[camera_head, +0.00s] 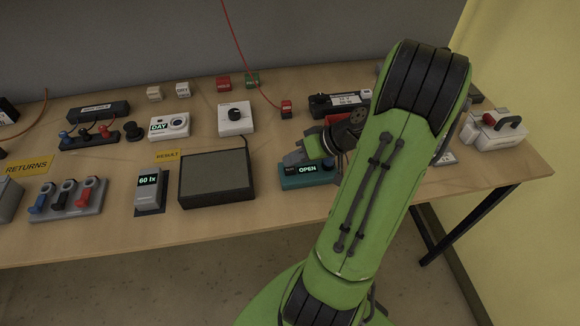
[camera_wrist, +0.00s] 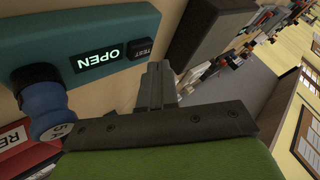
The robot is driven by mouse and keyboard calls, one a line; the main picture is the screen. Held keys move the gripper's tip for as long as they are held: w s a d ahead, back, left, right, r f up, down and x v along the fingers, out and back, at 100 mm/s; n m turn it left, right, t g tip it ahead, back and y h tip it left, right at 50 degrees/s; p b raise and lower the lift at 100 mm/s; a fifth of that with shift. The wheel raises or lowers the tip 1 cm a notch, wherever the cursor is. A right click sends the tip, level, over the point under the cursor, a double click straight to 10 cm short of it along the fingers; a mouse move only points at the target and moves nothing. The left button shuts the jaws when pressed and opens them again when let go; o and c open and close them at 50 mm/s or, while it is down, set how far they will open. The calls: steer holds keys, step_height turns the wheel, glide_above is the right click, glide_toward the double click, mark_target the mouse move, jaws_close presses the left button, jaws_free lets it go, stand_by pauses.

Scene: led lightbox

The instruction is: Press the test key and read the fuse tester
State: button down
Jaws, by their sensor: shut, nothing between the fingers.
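The fuse tester (camera_head: 312,181) is a teal box near the front edge of the table. Its lit display reads OPEN (camera_wrist: 100,59) in both views. The dark TEST key (camera_wrist: 140,48) sits beside the display. A blue cylindrical fuse (camera_wrist: 45,105) stands at the tester's other end, with a pale label that seems to read 5 A. My gripper (camera_head: 289,159) is shut and empty, over the tester's key end. In the wrist view its fingertips (camera_wrist: 159,72) are close beside the TEST key; I cannot tell whether they touch it. My arm hides part of the table.
A dark flat box (camera_head: 215,178) stands just left of the tester. A meter (camera_head: 148,190) reading 60 lx is further left. A white dial box (camera_head: 235,118) is behind. A red case (camera_head: 345,128) lies behind the tester. Bare table shows in front.

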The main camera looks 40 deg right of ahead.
mark_target(293, 170)
step_height(293, 170, up, 5)
steer(key=p, duration=0.4)
steer(key=shift+r, duration=0.1)
stand_by(0.8)
